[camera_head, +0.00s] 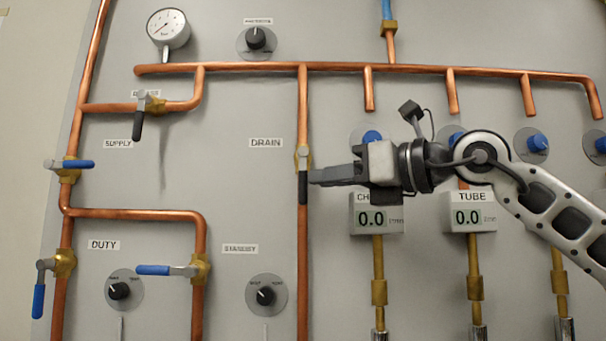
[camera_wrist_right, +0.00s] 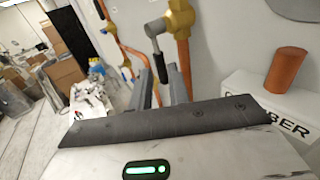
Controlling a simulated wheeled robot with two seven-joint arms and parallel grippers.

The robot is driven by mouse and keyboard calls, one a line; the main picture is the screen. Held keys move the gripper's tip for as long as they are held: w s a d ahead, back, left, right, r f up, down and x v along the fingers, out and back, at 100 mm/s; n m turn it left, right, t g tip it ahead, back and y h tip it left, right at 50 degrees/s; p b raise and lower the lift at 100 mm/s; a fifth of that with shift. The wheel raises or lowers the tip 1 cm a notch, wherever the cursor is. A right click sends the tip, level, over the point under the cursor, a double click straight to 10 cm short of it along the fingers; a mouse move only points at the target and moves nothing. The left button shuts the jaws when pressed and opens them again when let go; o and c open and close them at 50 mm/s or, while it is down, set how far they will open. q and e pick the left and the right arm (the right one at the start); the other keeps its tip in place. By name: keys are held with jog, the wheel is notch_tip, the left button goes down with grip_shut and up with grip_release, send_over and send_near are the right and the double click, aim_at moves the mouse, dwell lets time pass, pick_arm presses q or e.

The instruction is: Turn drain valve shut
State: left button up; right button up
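The drain valve is a brass body on the vertical copper pipe beside the DRAIN label (camera_head: 265,143). Its dark-gripped handle (camera_head: 303,190) points down along the pipe. In the right wrist view the brass valve body (camera_wrist_right: 181,18) is near the top and the handle (camera_wrist_right: 156,45) hangs from it. My right gripper (camera_head: 316,176) reaches in from the right, its tips beside the handle. In the wrist view its two fingers (camera_wrist_right: 164,88) are apart, with the handle's lower end between them and visible gaps beside it. My left gripper is not in view.
A CHAMBER readout box (camera_head: 376,228) and a TUBE readout box (camera_head: 467,231) stand out below my right arm. Blue-handled valves (camera_head: 153,270) and the supply valve handle (camera_head: 137,125) are at left. A STANDBY knob (camera_head: 266,296) is below left.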

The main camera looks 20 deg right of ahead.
aim_at(303, 181)
jog(key=x, duration=0.4)
jog(key=shift+w+a+p, duration=0.2)
jog(key=shift+p, duration=0.2)
jog(key=shift+w+a, duration=0.1)
jog(key=shift+w, duration=0.05)
grip_shut()
jog(key=shift+w, duration=0.1)
